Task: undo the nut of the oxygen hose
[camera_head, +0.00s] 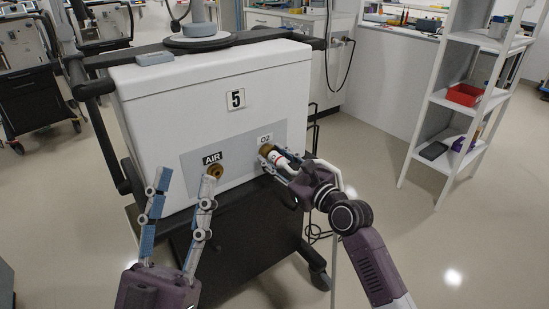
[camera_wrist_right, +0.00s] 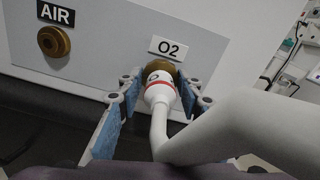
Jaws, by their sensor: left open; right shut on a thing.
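The white ventilator (camera_head: 215,95) numbered 5 has a grey panel with an AIR port and an O2 port. The brass nut (camera_head: 265,150) of the oxygen hose is at the O2 port; it also shows in the right wrist view (camera_wrist_right: 158,67). The white hose end (camera_wrist_right: 160,95) with a red ring sits against it, and the white hose (camera_wrist_right: 158,135) hangs down. My right gripper (camera_head: 280,160) is at the O2 port, shut, with its fingers on both sides of the hose end. My left gripper (camera_head: 182,183) is open and empty in front of the AIR port's brass fitting (camera_head: 215,171).
A white shelf (camera_head: 445,99) with a red bin (camera_head: 464,95) stands at the right. A counter (camera_head: 400,28) runs along the back. Other ventilators stand at the left. The floor between the ventilator and the shelf is clear. A black rail (camera_head: 100,60) runs along the ventilator's left side.

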